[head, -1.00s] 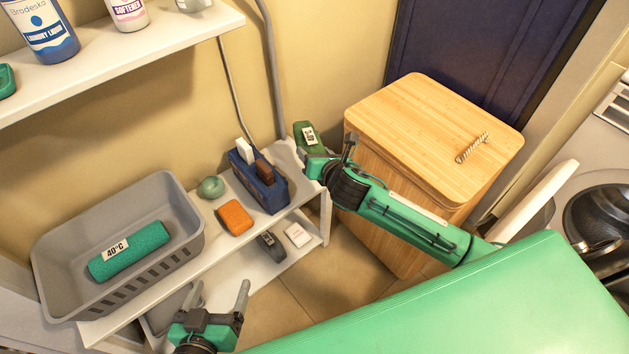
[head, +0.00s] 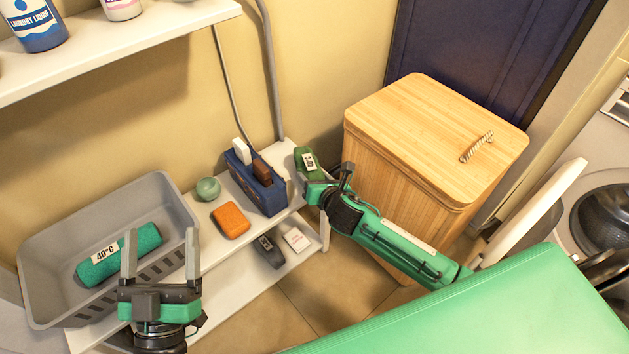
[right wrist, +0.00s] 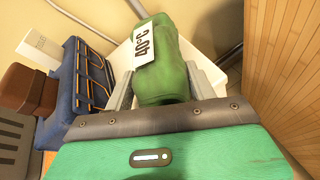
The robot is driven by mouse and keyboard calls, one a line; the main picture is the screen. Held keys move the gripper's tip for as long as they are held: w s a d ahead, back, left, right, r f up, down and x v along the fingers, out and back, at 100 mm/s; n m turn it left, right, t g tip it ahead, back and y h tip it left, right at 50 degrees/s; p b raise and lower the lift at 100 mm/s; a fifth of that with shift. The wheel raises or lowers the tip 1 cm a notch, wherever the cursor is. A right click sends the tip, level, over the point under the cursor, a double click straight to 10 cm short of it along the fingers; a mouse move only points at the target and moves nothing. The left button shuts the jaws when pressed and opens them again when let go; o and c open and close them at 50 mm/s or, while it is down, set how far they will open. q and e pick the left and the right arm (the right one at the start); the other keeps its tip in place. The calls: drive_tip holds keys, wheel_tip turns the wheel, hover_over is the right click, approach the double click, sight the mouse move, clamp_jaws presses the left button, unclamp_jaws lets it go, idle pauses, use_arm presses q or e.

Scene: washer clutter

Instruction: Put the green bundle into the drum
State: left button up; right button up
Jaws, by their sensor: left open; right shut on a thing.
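The green bundle (head: 303,157), a rolled cloth with a white label, is at the right end of the shelf. My right gripper (head: 326,178) is shut on it; in the right wrist view the bundle (right wrist: 162,60) sits between the two fingers. I cannot tell whether it still touches the shelf. A teal bundle (head: 120,254) labelled 40°C lies in the grey basket (head: 35,290). My left gripper (head: 160,255) is open and empty, in front of the basket's right side. The washer drum (head: 605,220) shows at the far right, its round opening partly cut off by the picture edge.
A blue caddy (head: 264,190), a green ball (head: 208,188) and an orange block (head: 230,220) stand on the white shelf (head: 190,210). A wooden hamper (head: 400,150) stands between my right gripper and the washer. The white washer door (head: 535,205) stands open.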

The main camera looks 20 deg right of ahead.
drive_tip(key=shift+f, duration=0.15)
drive_tip(key=shift+f, duration=0.1)
drive_tip(key=o, duration=1)
drive_tip(key=shift+o, duration=0.2)
